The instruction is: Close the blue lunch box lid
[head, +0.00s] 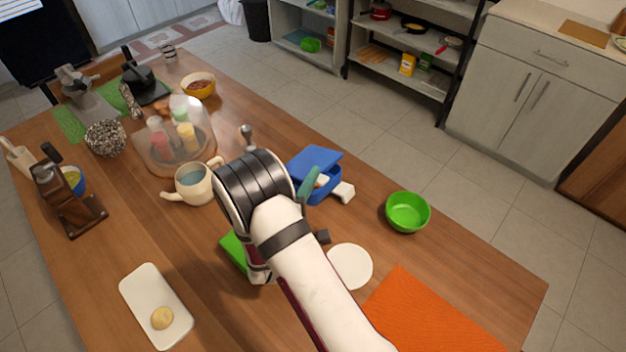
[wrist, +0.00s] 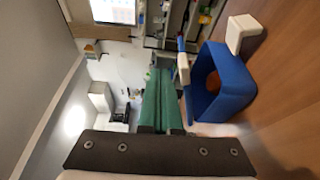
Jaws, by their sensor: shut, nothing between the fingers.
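The blue lunch box (head: 328,192) stands on the wooden table, past my arm in the head view. Its blue lid (head: 316,157) is raised at the back, so the box is open. A white latch piece (head: 344,191) sticks out at its front right. In the wrist view the box (wrist: 235,85) is at the right, with something brownish inside and a white latch (wrist: 246,33) above it in the picture. My gripper (head: 313,176) has green fingers pressed together and empty, beside the box's left side. They also show in the wrist view (wrist: 160,75). I cannot tell whether they touch the box.
A green bowl (head: 408,212) stands right of the box, and a white plate (head: 349,267) in front. A mug (head: 193,184) and a clear dome with shakers (head: 176,135) stand to the left. Table between the box and green bowl is clear.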

